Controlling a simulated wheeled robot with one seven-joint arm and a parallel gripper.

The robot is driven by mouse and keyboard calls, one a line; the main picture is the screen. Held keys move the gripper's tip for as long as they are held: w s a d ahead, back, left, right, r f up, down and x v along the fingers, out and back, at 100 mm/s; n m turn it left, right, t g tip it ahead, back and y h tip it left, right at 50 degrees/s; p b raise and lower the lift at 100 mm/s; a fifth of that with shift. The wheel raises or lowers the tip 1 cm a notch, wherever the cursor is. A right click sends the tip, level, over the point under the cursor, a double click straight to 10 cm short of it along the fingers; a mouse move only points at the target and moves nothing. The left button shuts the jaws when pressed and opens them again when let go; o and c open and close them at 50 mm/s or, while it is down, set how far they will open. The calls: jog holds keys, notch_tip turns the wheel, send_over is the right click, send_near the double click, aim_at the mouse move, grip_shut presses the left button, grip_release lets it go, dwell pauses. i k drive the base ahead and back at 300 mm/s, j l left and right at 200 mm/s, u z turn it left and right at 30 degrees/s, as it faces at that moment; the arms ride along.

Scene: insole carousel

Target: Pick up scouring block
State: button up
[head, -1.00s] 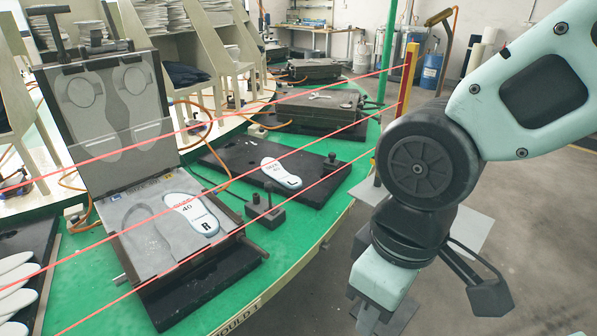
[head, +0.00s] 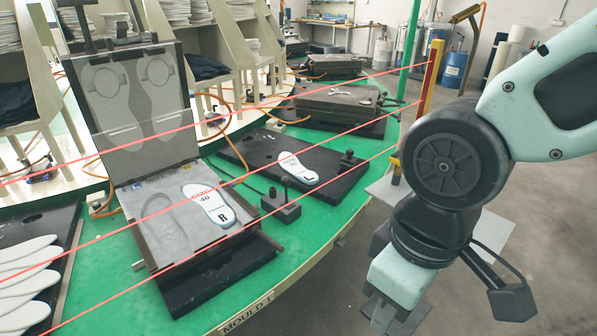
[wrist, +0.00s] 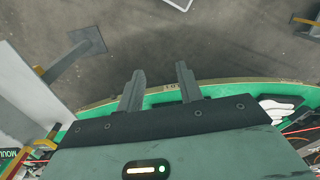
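I cannot make out a scouring block for certain in either view. A small dark block with an upright knob (head: 281,207) sits on the green table edge, right of the open mould; I cannot tell what it is. My gripper (wrist: 160,75) is open in the wrist view, with two grey fingers apart and nothing between them. Below the fingers are grey floor and the table's curved edge. In the head view my gripper hangs at the lower right, clear of the table, its fingertips hard to make out.
An open mould (head: 130,100) holds a white insole (head: 209,206) marked R. Another white insole (head: 297,168) lies on a black plate (head: 245,155) behind. Several white insoles (head: 28,268) lie at left. Red beams cross in front of the green table (head: 345,200). A yellow-red post (head: 431,75) stands right.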

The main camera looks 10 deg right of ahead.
aim_at(348, 159)
jog(key=i+u, duration=0.25)
jog(key=i, duration=0.4)
jog(key=i+l+u, duration=0.25)
jog(key=i, duration=0.35)
jog(key=j, duration=0.1)
